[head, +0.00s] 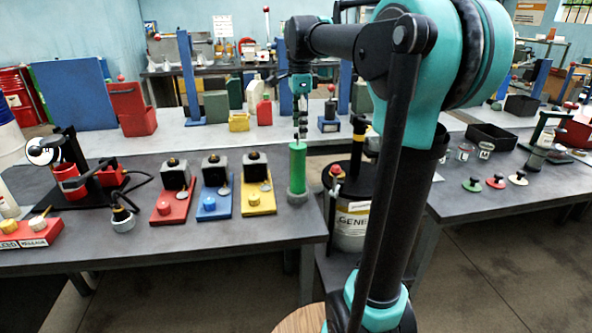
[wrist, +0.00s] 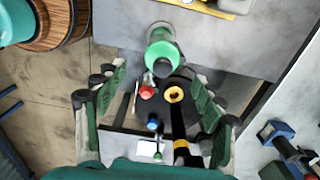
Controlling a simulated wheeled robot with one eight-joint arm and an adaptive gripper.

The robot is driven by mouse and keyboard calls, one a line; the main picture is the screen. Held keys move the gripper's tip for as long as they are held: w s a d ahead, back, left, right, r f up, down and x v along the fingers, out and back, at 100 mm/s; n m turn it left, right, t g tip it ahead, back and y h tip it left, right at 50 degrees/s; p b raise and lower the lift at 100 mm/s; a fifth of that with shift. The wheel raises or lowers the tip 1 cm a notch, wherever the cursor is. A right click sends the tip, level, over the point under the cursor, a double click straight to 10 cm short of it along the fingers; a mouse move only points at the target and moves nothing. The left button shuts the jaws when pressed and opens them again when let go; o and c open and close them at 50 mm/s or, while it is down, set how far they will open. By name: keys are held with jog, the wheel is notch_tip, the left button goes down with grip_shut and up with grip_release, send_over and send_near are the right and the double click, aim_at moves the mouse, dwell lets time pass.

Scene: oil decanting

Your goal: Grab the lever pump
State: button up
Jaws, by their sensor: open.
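What looks like the lever pump (head: 357,150) is a black upright with a yellow band on top of a labelled drum (head: 352,222), in the gap between two benches. In the wrist view its black bar (wrist: 179,127) with a yellow band runs below a yellow ring, between the open fingers. My gripper (head: 300,132) is open and empty, pointing down, above a green cylinder (head: 297,165) at the bench corner in the head view. In the wrist view my gripper (wrist: 160,80) has the green cylinder (wrist: 162,56) just beyond its fingertips. I see no contact with the pump.
A red knob (wrist: 147,92) sits beside the pump on the drum top. Red, blue and yellow trays (head: 258,198) with small items stand left of the green cylinder. The right bench holds several knobs (head: 495,181) and a black bin (head: 491,137). My arm crosses the head view.

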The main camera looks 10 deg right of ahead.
aim_at(298, 157)
notch_tip(298, 157, down, 6)
jog(key=shift+r, duration=0.1)
jog(key=shift+w+a+f, duration=0.1)
jog(key=shift+a+f, duration=0.05)
jog(key=shift+f, duration=1.2)
jog(key=shift+a+f, duration=0.1)
jog(key=shift+f, duration=1.2)
jog(key=shift+c, duration=0.2)
grip_shut()
jog(key=shift+r, duration=0.1)
